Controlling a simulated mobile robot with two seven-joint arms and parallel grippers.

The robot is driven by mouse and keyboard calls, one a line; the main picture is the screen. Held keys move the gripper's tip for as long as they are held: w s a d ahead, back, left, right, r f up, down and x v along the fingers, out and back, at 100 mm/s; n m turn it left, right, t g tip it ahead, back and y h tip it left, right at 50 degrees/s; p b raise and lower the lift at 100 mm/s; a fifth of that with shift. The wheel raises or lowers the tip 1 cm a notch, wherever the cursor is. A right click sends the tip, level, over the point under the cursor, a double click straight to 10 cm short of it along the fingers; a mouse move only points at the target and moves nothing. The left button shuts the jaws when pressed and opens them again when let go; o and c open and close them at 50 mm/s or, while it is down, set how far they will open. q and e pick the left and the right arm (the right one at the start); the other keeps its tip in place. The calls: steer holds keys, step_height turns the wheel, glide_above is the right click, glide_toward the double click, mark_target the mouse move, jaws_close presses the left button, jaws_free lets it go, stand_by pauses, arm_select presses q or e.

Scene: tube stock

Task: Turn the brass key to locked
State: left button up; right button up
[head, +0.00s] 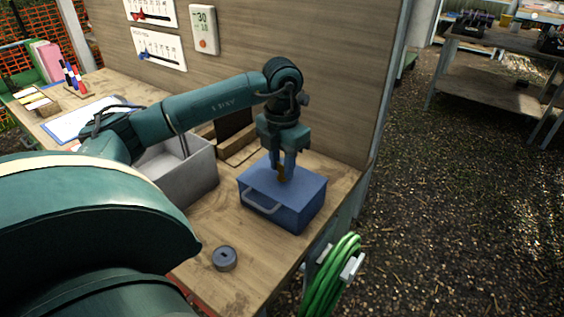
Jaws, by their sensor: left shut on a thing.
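A blue metal box (295,212) with a grey handle (261,203) on its front stands near the right end of the wooden bench. My left gripper (282,177) points straight down over the top of the box. It is shut on a small brass-coloured key (282,173) that shows between its fingertips at the box lid. The key is mostly hidden by the fingers, so I cannot tell which way it is turned. My right gripper is not in view.
A grey open bin (200,178) stands left of the box, under my arm. A dark round object (224,258) lies on the bench (205,225) in front. A wooden panel (330,90) rises behind. A green hose coil (330,285) hangs at the bench's right edge.

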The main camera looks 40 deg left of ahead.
mark_target(282, 165)
arm_select(q)
steer(key=shift+n, duration=0.9)
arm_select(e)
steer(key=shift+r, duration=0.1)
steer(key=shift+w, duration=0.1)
arm_select(q)
steer(key=o, duration=1)
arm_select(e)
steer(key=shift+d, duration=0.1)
arm_select(q)
step_height(282, 165, up, 8)
steer(key=shift+r, duration=0.25)
step_height(282, 165, up, 5)
steer(key=shift+f+p, duration=0.15)
steer(key=shift+p, duration=0.85)
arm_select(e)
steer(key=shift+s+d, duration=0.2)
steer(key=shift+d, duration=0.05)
